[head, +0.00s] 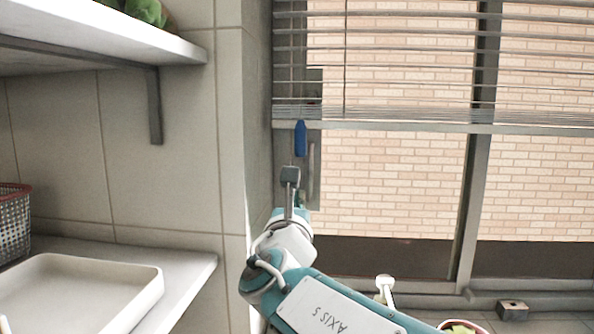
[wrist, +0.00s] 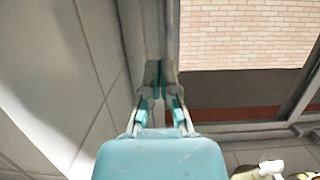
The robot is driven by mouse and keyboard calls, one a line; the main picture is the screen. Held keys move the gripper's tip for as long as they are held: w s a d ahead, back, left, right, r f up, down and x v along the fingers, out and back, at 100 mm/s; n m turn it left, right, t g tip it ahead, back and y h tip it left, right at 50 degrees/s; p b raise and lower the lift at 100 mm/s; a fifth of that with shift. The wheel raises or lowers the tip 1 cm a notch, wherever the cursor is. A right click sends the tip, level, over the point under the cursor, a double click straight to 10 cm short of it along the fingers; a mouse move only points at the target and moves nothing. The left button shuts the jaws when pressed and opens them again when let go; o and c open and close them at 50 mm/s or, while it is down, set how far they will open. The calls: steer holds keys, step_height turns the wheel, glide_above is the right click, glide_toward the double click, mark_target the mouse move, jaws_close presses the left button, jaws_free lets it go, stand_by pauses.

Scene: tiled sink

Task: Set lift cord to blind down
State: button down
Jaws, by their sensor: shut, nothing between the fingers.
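The blind (head: 400,60) hangs over the upper part of the window in the head view. Its bottom rail (head: 420,127) is well above the sill, and the window below is uncovered. A blue handle (head: 300,138), which looks like the lift cord's pull, hangs upright at the blind's left end. My gripper (head: 290,174) is just below the blue handle and slightly left of it in the picture, apart from it. In the wrist view my gripper (wrist: 160,88) is shut and empty, pointing at the window frame. The blue handle cannot be made out there.
The tiled wall corner (head: 234,130) stands close to the left of my arm. A white shelf (head: 100,42) is at upper left, with a white tray (head: 90,290) and a basket (head: 14,222) below. A white tap (head: 385,285) and a small box (head: 512,310) are at the lower right.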

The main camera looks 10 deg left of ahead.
steer(key=w+d+r, duration=0.1)
steer(key=w, duration=0.2)
step_height(320, 180, up, 16)
glide_above(301, 138)
steer(key=shift+s+r, duration=0.15)
steer(key=shift+s, duration=0.15)
stand_by(0.5)
